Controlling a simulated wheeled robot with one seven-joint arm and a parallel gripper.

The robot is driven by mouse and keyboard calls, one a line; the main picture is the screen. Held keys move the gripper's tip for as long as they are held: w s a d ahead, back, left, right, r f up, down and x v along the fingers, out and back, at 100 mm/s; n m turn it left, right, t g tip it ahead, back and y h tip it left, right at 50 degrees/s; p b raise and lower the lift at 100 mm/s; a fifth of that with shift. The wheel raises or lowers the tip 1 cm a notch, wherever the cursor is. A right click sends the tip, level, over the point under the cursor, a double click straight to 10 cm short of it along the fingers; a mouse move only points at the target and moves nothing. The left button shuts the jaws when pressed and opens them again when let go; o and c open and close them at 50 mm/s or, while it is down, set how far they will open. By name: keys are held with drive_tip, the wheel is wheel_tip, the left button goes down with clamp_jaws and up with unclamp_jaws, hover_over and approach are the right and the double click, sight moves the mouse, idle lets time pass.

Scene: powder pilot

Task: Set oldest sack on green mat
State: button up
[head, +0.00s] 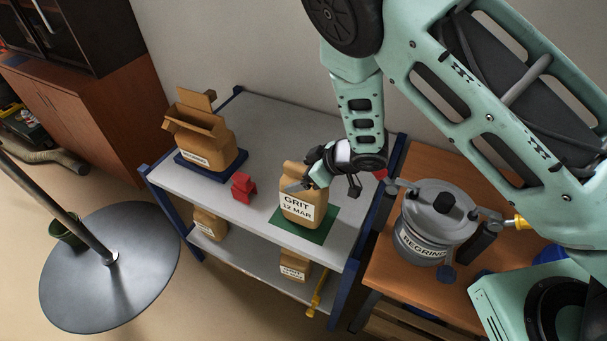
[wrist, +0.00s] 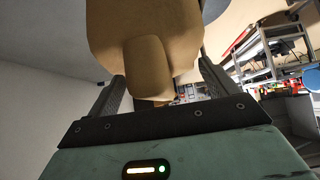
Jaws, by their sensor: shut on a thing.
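A brown sack labelled "GRIT 12 MAR" (head: 297,208) stands upright on or just over the green mat (head: 318,228) on the top shelf; I cannot tell whether its base touches. My gripper (head: 312,178) is at the sack's upper right and shut on it. In the wrist view the sack (wrist: 145,45) fills the top middle between the two fingers of my gripper (wrist: 162,88). Another brown sack (head: 208,224) and a labelled sack (head: 294,268) stand on the lower shelf; their dates are too small to read.
An open-topped sack or box (head: 205,135) stands on a blue mat (head: 217,168) at the shelf's left. A red object (head: 243,188) sits between the mats. A grey pot labelled "REGRIND" (head: 420,240) stands on the wooden table (head: 385,265) at right. A round table (head: 105,280) is at left.

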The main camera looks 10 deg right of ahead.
drive_tip(key=shift+w+f, duration=0.1)
drive_tip(key=shift+f, duration=0.7)
drive_tip(key=o, duration=1.9)
drive_tip(key=shift+r, duration=0.1)
